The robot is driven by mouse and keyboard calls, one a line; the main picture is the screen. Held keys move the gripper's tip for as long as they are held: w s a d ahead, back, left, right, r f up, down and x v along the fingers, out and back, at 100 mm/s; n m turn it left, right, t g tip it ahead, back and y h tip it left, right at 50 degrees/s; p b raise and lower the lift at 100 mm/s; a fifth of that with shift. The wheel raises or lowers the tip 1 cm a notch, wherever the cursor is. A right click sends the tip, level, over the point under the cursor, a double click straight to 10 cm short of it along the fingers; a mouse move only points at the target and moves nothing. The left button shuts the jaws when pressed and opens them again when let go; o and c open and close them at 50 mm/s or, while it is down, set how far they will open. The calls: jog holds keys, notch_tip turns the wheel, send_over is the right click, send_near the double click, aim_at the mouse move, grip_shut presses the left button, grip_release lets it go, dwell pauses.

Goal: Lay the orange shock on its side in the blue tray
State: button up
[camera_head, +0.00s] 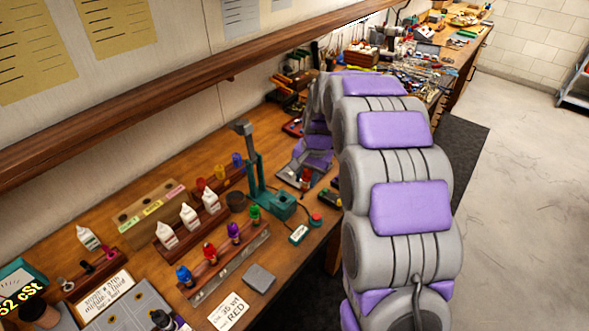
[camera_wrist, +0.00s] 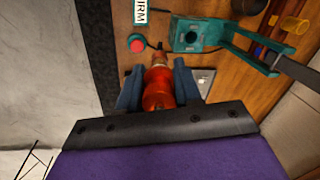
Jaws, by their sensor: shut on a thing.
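My gripper (camera_wrist: 158,85) is shut on the orange shock (camera_wrist: 158,92), which sits between its two dark blue-grey fingers in the wrist view. The shock looks orange-red, with rounded, stepped sections. Its far end points toward the bench, and whether it touches the bench cannot be told. In the head view my gripper (camera_head: 304,178) is low over the right part of the bench, just right of the teal stand, and a small orange-red part of the shock shows there. I cannot make out the blue tray in either view.
The teal stand (camera_head: 281,206) rises beside my gripper, with a red button (camera_head: 316,218) in front. A rack holds blue, red, purple and green shocks (camera_head: 254,214). White bottles (camera_head: 189,215) stand behind. A wooden shelf (camera_head: 150,85) overhangs the bench.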

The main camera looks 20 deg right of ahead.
jog(key=s+d, duration=0.4)
jog(key=s, duration=0.2)
notch_tip(320, 180, up, 8)
jog(key=p, duration=0.3)
jog(key=shift+d+p, duration=0.2)
jog(key=shift+p, duration=0.2)
dwell(0.4)
jog(key=shift+f, duration=0.1)
